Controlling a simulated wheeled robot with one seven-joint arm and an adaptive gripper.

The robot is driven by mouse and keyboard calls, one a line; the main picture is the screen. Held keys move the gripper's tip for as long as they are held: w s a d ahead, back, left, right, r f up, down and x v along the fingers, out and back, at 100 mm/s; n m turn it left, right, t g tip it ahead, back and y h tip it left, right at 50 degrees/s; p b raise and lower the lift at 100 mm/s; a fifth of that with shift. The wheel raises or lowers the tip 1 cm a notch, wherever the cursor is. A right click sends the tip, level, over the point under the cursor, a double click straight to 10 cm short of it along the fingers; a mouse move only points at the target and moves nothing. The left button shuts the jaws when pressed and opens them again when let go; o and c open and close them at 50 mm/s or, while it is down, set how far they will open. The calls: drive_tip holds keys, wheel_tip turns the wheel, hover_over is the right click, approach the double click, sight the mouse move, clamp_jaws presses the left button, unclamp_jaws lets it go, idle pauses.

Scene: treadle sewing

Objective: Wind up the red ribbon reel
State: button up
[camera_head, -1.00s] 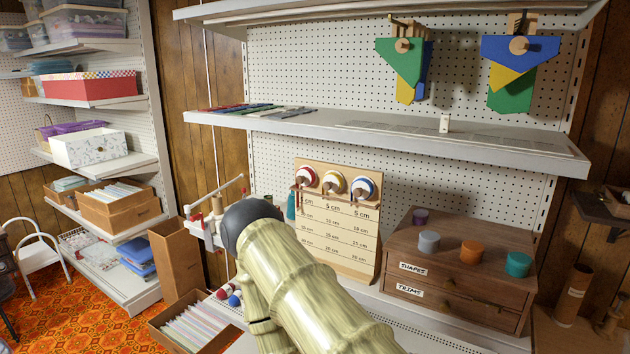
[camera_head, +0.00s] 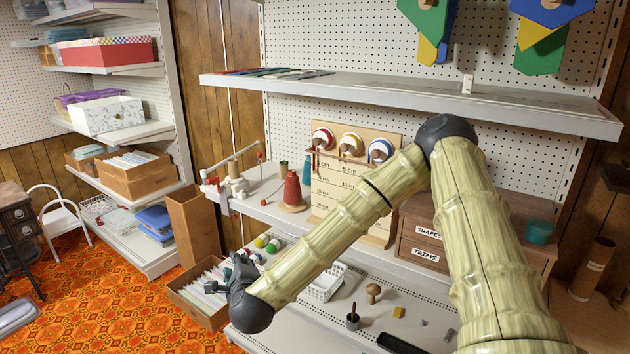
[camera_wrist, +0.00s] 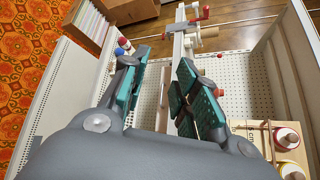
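The red ribbon reel (camera_head: 322,138) hangs at the left of a wooden measuring board, beside a yellow reel (camera_head: 351,145) and a blue reel (camera_head: 380,150). A short red strip hangs below the red reel. In the wrist view a red-rimmed reel (camera_wrist: 287,138) shows at the lower right, with another reel partly cut off below it. My gripper (camera_wrist: 163,65) is open and empty, its teal-padded fingers apart and to the left of the board in that view. In the head view it is low at the left, mostly hidden behind my wrist, and apart from the reels.
A red cone spool (camera_head: 292,190) and a white clamp-like device (camera_head: 236,183) stand left of the board. A wooden drawer unit (camera_head: 420,240) stands right, partly behind my arm. The long upper shelf (camera_head: 400,98) overhangs the board. A box of cards (camera_head: 200,290) sits at lower left.

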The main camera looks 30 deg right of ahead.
drive_tip(key=w+d+r+m+h, duration=0.3)
drive_tip(key=d+r+m+h, duration=0.2)
drive_tip(key=d+r+m, duration=0.7)
drive_tip(key=m+g+h+b, duration=0.1)
drive_tip(key=m+h, duration=0.4)
drive_tip(key=m, duration=0.2)
approach(316, 142)
drive_tip(key=p+x, duration=0.3)
drive_tip(key=x, duration=0.6)
drive_tip(key=shift+p, duration=0.3)
drive_tip(key=shift+a, duration=0.1)
clamp_jaws()
drive_tip(key=shift+n+g, duration=0.3)
drive_tip(key=shift+n, duration=0.2)
